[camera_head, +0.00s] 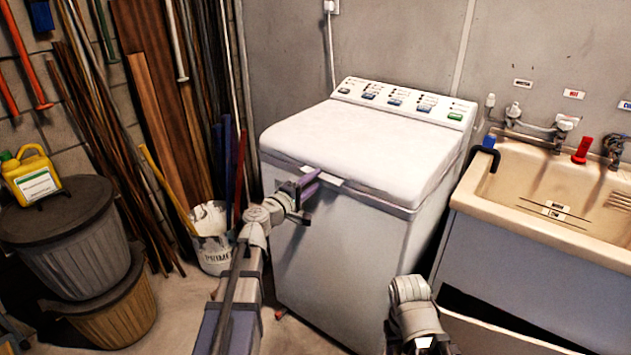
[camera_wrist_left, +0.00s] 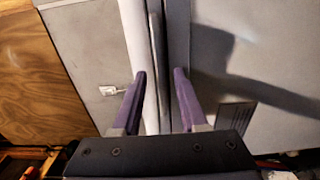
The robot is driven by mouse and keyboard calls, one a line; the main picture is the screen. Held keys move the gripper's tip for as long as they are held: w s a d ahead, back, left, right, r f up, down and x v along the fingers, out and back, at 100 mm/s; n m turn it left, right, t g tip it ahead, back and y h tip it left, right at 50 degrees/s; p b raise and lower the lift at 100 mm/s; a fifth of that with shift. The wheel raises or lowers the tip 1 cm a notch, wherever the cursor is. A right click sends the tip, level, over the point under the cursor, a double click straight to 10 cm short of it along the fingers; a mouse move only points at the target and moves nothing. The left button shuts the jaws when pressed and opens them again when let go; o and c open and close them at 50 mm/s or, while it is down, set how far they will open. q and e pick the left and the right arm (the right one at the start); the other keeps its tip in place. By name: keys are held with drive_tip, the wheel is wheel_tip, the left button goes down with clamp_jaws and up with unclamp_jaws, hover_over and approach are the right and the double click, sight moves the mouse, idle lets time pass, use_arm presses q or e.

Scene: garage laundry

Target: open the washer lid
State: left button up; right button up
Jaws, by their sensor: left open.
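The washer (camera_head: 345,255) stands in the middle of the head view, against the back wall. Its white lid (camera_head: 350,145) lies flat and closed. My left gripper (camera_head: 308,187) is open at the front edge of the lid, left of the middle, beside a small pale tab (camera_head: 323,177). In the left wrist view the purple fingers (camera_wrist_left: 160,85) stand on either side of the lid's front edge (camera_wrist_left: 155,50), with nothing clamped. I cannot tell whether either finger touches it. Part of my right arm shows low in the head view, but its gripper does not.
A utility sink (camera_head: 480,185) stands close on the washer's right. The control panel (camera_head: 400,100) rises behind the lid. A primer bucket (camera_head: 212,240), leaning boards and lidded bins (camera_head: 70,250) are on the left. The air above the lid is clear.

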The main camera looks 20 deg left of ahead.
use_arm(q)
drive_tip(key=shift+w+d, duration=0.15)
drive_tip(key=shift+w, duration=0.2)
clamp_jaws()
idle(1.3)
